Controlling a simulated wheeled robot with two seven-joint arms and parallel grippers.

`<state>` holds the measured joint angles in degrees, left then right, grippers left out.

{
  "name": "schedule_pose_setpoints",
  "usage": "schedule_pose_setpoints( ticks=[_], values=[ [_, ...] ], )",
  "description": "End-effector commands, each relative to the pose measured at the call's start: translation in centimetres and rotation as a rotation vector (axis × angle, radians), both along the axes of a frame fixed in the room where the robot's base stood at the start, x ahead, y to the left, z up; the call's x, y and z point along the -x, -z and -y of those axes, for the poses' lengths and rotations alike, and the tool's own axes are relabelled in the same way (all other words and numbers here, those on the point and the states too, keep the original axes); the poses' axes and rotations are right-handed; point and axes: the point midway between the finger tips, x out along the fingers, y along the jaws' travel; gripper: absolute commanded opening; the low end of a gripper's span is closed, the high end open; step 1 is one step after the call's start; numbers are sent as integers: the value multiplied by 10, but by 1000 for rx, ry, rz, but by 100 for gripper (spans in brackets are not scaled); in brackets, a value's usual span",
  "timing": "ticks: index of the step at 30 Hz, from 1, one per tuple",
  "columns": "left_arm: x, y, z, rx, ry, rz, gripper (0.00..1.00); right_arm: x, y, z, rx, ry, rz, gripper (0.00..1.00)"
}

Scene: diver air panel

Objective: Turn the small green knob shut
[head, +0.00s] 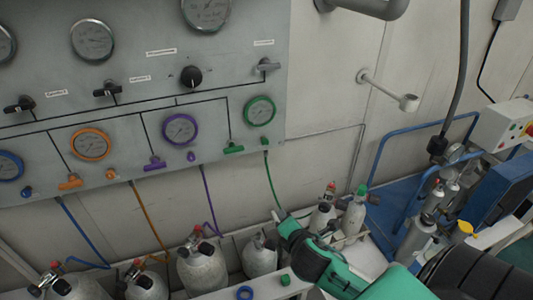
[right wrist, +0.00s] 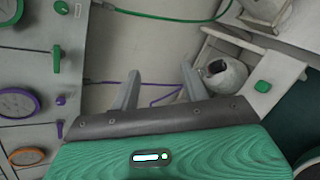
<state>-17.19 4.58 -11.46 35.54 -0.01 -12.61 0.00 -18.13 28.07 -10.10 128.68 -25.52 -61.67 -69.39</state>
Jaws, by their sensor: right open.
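The small green knob (head: 265,141) sits at the lower right of the panel, under the green-rimmed gauge (head: 259,111) and right of a green lever handle (head: 233,149). In the right wrist view the knob (right wrist: 61,7) is at the top left edge, with the green handle (right wrist: 57,58) below it. My right gripper (head: 279,214) is below the knob, in front of the wall near the cylinders, and apart from the knob. In the right wrist view its two fingers (right wrist: 158,84) are spread with nothing between them. My left gripper is not in view.
A green hose (head: 271,183) hangs below the knob. Several grey cylinders (head: 203,268) stand in a rack below the panel. A purple gauge (head: 180,130) and purple handle (head: 154,163) are left of the green ones. A blue railed cart (head: 390,205) stands at the right.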

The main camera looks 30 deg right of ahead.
Motion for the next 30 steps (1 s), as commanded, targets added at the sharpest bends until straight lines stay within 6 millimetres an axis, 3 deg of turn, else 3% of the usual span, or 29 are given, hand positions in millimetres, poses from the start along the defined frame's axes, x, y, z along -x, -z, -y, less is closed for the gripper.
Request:
schedule_pose_setpoints(
  ticks=[6,13,17,23,30],
  values=[
    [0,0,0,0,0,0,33,-57,-57,28,677,-276,35,46],
    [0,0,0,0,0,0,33,-89,-94,39,1177,-413,23,46],
    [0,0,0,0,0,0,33,-95,-101,41,1277,-434,16,46],
    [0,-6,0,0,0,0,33,-111,-104,45,1289,-434,14,46],
    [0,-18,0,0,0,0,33,-153,-105,55,1286,-433,15,46]
  ],
)
